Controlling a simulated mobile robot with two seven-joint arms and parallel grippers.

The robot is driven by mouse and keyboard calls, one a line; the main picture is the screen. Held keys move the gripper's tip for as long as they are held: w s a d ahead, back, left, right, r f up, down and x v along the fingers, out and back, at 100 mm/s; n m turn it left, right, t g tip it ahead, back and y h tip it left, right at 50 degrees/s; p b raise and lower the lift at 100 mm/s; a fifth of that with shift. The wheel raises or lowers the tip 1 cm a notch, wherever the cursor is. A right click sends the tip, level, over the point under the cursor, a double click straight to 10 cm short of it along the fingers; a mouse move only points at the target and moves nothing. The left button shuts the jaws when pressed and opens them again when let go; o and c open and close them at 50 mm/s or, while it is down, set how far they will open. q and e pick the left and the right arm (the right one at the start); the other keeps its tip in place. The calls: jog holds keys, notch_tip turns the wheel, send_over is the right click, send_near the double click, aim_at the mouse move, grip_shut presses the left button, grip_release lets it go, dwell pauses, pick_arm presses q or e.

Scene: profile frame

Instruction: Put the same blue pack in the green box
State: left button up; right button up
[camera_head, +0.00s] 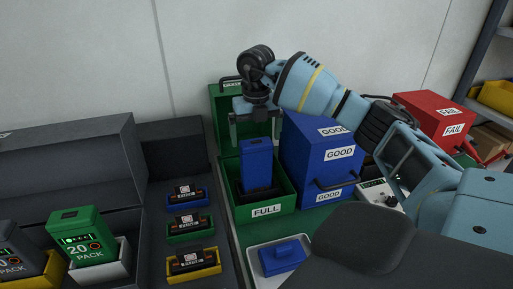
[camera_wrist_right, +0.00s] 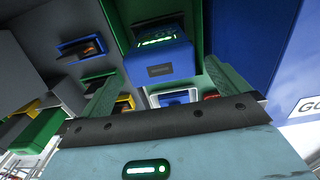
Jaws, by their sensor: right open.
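A blue pack (camera_head: 257,163) stands upright inside the green box labelled FULL (camera_head: 287,193), with a dark piece around its lower part. Its underside contact is hidden. My right gripper (camera_head: 255,130) is just above the pack, fingers pointing down, open and empty. In the right wrist view the blue pack (camera_wrist_right: 162,62) shows between and beyond the two spread fingers (camera_wrist_right: 160,88), with a gap on each side. My left gripper does not show.
A blue GOOD box (camera_head: 310,160) stands right beside the green box, with a red FAIL box (camera_head: 435,115) farther right. A white tray with a blue item (camera_head: 282,257) lies in front. A green pack (camera_head: 82,236) and several coloured slots are at left.

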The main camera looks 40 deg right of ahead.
jog(key=shift+r, duration=2.65)
